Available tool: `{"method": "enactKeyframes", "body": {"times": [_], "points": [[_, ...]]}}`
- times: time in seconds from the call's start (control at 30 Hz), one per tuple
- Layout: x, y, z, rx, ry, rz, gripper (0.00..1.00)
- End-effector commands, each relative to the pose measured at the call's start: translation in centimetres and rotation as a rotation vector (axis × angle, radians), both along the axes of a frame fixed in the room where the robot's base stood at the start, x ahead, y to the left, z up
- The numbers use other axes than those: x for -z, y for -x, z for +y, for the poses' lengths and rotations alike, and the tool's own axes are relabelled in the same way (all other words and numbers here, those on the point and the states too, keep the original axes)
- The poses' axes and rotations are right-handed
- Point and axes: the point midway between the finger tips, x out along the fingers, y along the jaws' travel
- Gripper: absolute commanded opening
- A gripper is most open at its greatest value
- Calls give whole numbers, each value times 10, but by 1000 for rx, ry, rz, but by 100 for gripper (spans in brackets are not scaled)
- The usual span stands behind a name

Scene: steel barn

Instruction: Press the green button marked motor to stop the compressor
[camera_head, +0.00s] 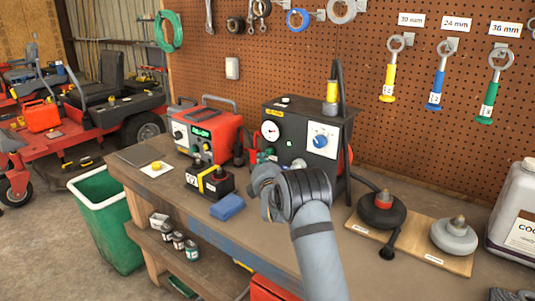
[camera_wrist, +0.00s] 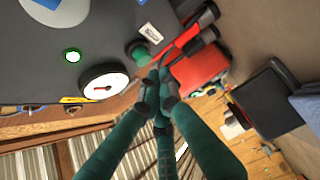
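The compressor is a dark box (camera_head: 318,110) on the bench with a round white gauge and a blue dial. In the wrist view its face (camera_wrist: 35,82) shows the gauge (camera_wrist: 104,86), a small lit green lamp (camera_wrist: 72,56) and a dark green round button (camera_wrist: 140,53) beside a small white label (camera_wrist: 151,33), too small to read. My gripper (camera_wrist: 160,78) has its teal fingers together and empty, with the tips close to the green button; I cannot tell whether they touch. In the head view my wrist hides most of the fingers in front of the compressor's lower left.
A red machine (camera_head: 210,132) stands left of the compressor, with a yellow-black box (camera_head: 209,183) and a blue block (camera_head: 227,207) in front. A wooden board (camera_head: 408,238) with two round pieces lies right. Tools hang on the pegboard (camera_head: 330,50) behind.

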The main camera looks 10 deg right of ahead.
Motion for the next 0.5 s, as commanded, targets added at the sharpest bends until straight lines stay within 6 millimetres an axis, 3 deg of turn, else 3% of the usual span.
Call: {"method": "enactKeyframes", "body": {"times": [0.5], "points": [[1,-4,-5,1,-1,0,0]]}}
